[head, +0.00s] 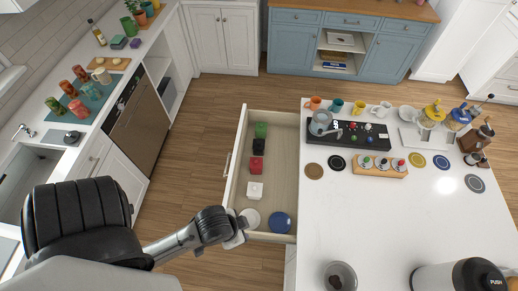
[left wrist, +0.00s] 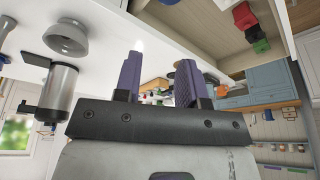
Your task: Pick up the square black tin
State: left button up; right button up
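The square black tin (head: 259,145) sits in the open drawer (head: 281,180), between a green tin (head: 261,130) and a red tin (head: 257,164). In the left wrist view, the black tin (left wrist: 251,34) shows at the upper right, between the red and green tins. My left gripper (left wrist: 157,78) is open, its two purple fingers apart with nothing held between them. In the head view, my left gripper (head: 238,233) is by the drawer's near left corner, well short of the black tin. My right gripper is not in view.
Open floor lies left of the drawer.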

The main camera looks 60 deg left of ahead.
pick_arm(q)
jog(key=shift+a, duration=0.1)
jog(key=o, duration=0.4)
jog(key=shift+a, duration=0.1)
jog(key=o, duration=0.8)
